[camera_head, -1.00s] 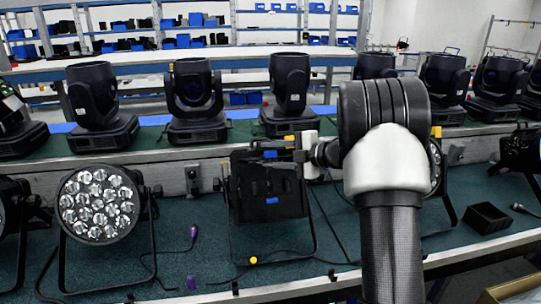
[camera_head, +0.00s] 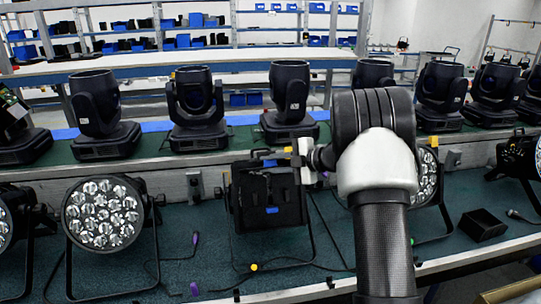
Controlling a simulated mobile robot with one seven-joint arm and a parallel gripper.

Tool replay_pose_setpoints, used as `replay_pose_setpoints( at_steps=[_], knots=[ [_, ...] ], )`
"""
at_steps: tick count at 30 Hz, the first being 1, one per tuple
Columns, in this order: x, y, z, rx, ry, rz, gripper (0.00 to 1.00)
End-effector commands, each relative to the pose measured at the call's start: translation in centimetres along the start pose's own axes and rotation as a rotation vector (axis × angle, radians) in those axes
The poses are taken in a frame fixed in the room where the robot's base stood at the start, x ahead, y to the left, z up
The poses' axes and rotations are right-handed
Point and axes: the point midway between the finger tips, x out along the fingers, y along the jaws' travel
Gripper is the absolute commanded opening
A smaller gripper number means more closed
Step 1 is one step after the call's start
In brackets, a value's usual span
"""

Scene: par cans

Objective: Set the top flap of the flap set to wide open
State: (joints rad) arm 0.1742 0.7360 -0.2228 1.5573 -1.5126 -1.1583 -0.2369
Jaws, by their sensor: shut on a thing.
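The flap set (camera_head: 268,205) is a black square unit with blue marks, on the front of a lamp standing on the green bench in the middle. My gripper (camera_head: 268,158) is at its top edge, reaching in from the right, its white hand (camera_head: 305,162) beside the top right corner. The fingers look shut on the top flap (camera_head: 266,153), which shows as a narrow dark strip with a yellow mark. The fingers and the flap overlap, so the flap's exact angle is hard to tell.
A par can with many clear lenses (camera_head: 103,213) stands to the left; another (camera_head: 427,180) is partly behind my arm. Moving-head lamps (camera_head: 196,105) line the raised shelf behind. A small black open box (camera_head: 482,225) and loose cables lie on the bench.

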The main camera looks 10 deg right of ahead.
Motion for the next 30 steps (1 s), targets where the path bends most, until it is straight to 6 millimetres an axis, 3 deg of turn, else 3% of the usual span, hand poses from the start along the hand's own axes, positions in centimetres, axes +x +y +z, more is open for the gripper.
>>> replay_pose_setpoints(
  at_steps=[1,10,27,28,30],
  knots=[
    [-0.35,1.40,-0.34,0.015,-0.001,-0.015,0.00],
    [-0.06,2.23,-0.02,0.132,-0.001,-0.132,0.00],
    [0.41,1.73,0.48,0.194,-0.004,-0.193,0.00],
    [0.40,1.72,0.48,0.194,-0.004,-0.193,0.22],
    [0.40,1.70,0.47,0.194,-0.003,-0.193,0.34]
  ],
)
